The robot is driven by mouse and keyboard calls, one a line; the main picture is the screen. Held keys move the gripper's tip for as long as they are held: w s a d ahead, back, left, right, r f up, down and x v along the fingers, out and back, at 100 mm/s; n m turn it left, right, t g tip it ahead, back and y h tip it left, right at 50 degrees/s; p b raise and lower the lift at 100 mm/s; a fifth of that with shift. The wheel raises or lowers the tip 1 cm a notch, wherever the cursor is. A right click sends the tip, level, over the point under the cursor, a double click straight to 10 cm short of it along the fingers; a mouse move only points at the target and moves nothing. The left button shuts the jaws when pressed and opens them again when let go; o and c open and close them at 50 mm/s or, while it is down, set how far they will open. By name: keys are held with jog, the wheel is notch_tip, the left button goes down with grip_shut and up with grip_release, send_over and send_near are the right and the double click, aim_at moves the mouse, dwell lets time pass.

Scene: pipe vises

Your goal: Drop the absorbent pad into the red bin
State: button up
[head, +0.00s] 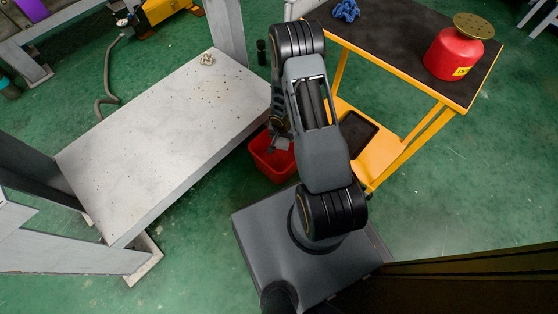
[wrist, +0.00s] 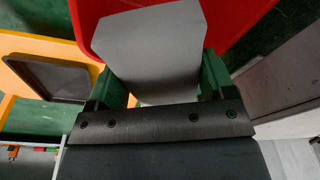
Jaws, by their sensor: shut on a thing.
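The absorbent pad (wrist: 152,42) is a flat light grey sheet in the wrist view. My gripper (wrist: 160,78) is shut on it, with a green finger on each side. The red bin (wrist: 236,22) shows behind and around the pad, so the pad is over the bin's opening in that view. How far it is above the bin I cannot tell. In the head view the red bin (head: 268,161) stands on the green floor between the bench and the cart. My gripper (head: 281,141) is above it there, partly hidden by my arm.
A light grey bench (head: 165,125) with scattered specks and a small crumpled item (head: 207,59) is at left. A yellow cart (head: 384,150) at right carries a red can (head: 452,55) and a blue rag (head: 346,10). A black tray (head: 357,133) lies on its lower shelf.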

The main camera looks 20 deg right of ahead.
jog(key=shift+f, duration=0.4)
jog(key=o, duration=0.9)
jog(key=shift+o, duration=0.2)
notch_tip(320, 180, up, 14)
jog(key=s+a+p, duration=0.1)
jog(key=p, duration=0.7)
jog(key=shift+s+f, duration=0.15)
jog(key=shift+s, duration=0.15)
jog(key=shift+a, duration=0.1)
